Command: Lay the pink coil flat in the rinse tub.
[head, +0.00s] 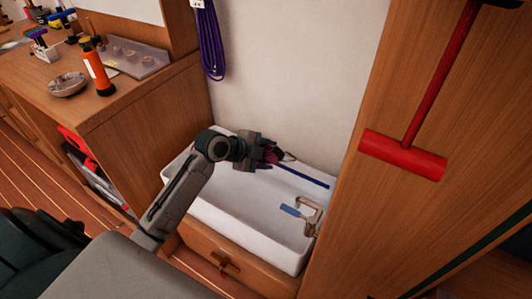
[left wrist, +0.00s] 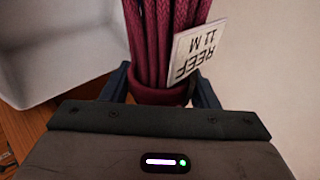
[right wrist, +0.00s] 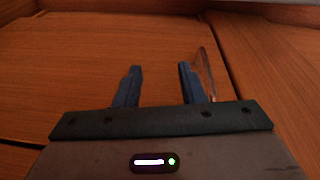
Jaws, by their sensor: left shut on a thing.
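The pink coil (left wrist: 160,45), a bundle of dark pink line with a white tag reading "REEF 11 M" (left wrist: 191,50), fills the top middle of the left wrist view. My left gripper (head: 270,154) is shut on the coil at its wrapped band. In the head view the gripper is over the back part of the white rinse tub (head: 210,203), and only a little pink shows at its jaws. The tub's corner also shows in the left wrist view (left wrist: 62,90). My right gripper (right wrist: 157,82) is open and empty, facing wood panels. It is out of the head view.
A tap (head: 311,214) stands at the tub's right side. A purple coil (head: 210,45) hangs on the wall above. A red T-shaped tool (head: 402,156) is on the wood panel at right. An orange torch (head: 97,70) and a metal bowl (head: 68,85) stand on the left counter.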

